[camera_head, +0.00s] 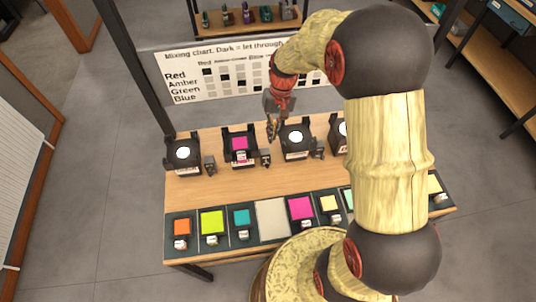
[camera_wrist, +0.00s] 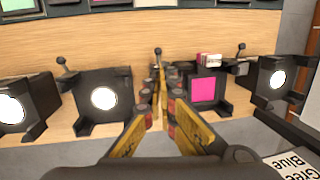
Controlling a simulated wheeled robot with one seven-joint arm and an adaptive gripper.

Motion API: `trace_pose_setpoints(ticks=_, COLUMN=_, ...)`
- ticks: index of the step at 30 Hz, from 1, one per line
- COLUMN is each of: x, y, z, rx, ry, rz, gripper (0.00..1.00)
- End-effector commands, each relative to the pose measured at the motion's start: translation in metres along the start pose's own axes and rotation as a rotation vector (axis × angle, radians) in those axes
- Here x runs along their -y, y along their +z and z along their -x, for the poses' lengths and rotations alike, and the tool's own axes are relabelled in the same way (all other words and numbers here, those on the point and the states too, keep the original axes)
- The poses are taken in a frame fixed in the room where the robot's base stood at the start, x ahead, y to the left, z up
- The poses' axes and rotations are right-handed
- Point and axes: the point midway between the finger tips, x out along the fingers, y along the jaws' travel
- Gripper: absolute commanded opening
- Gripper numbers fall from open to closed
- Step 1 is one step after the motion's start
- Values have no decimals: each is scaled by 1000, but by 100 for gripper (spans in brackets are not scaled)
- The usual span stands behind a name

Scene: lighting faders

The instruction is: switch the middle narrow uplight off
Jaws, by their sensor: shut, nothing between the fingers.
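Several black uplights stand in a row on the wooden table. In the head view they are a white-lit one at far left (camera_head: 183,153), one with a magenta filter (camera_head: 239,147), a white-lit one (camera_head: 296,140), and one partly behind my arm (camera_head: 341,133). Small switch boxes with levers stand beside them. I cannot tell which uplight is the middle narrow one. My gripper (camera_head: 272,133) is shut and empty above the switch between the magenta and white-lit uplights. In the wrist view, my fingertips (camera_wrist: 160,78) are near that switch's lever (camera_wrist: 158,52); contact is unclear.
Coloured filter squares, including orange (camera_head: 181,227) and lime (camera_head: 212,222), lie along the table's front, with a bare pale panel (camera_head: 272,220) among them. A mixing chart (camera_head: 215,75) stands behind the table. My arm hides the table's right part.

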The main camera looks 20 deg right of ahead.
Motion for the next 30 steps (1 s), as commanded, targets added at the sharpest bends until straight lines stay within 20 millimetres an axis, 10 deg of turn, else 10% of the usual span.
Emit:
trace_pose_setpoints(ticks=21, x=0, y=1, z=-118, rx=2, ry=0, rz=-1, gripper=0)
trace_pose_setpoints(ticks=30, x=0, y=1, z=-139, rx=1, ry=0, rz=0, gripper=0)
